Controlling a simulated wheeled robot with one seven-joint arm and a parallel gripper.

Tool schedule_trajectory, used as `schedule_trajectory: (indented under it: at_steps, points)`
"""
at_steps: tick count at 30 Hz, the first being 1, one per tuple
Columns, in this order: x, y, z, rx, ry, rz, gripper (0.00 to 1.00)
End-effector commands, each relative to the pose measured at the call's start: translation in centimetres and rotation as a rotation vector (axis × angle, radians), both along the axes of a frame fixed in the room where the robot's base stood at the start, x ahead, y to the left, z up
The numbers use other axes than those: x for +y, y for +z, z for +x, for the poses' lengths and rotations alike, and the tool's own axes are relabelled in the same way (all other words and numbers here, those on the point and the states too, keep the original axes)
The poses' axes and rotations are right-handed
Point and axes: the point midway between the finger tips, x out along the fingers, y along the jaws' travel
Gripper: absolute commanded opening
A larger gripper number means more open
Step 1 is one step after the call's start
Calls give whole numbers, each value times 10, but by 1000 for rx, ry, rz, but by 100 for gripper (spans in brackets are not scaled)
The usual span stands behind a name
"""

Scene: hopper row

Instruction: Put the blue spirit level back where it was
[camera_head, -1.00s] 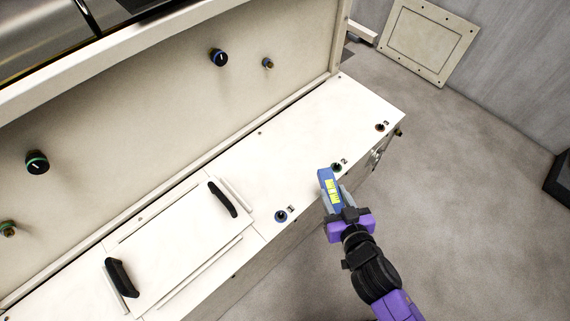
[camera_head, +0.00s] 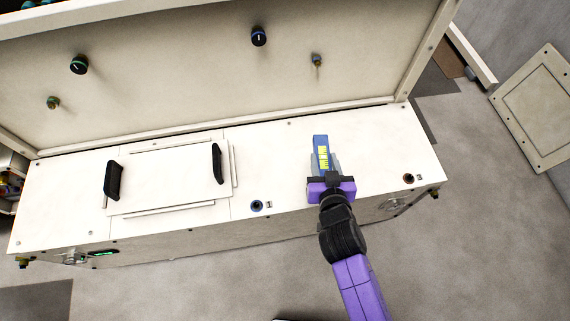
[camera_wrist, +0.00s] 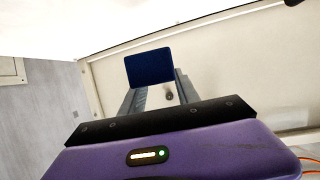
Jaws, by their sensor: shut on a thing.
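The blue spirit level (camera_head: 320,143) with its yellow-green vial panel is held in my gripper (camera_head: 323,165), above the right part of the white bench top (camera_head: 270,160). In the wrist view, the level's dark blue end (camera_wrist: 149,67) shows between the grey fingers of my gripper (camera_wrist: 153,90), which are shut on it. I cannot tell the exact height of the level above the top. My gripper hides part of the top below it.
A sliding panel with two black handles (camera_head: 216,164) lies on the left of the top. The upright back panel carries dark dials (camera_head: 259,36). The top's right end is clear.

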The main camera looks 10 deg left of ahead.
Motion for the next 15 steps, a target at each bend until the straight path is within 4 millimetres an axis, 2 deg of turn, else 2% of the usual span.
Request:
schedule_trajectory:
  at_steps: [1,3,6,11,15]
  points:
    - [25,15,13,-5,27,3,0]
    - [54,26,24,-7,60,-1,0]
    - [85,40,36,-8,98,-8,0]
    - [112,51,45,-10,132,-18,0]
    - [118,38,47,-8,139,-23,0]
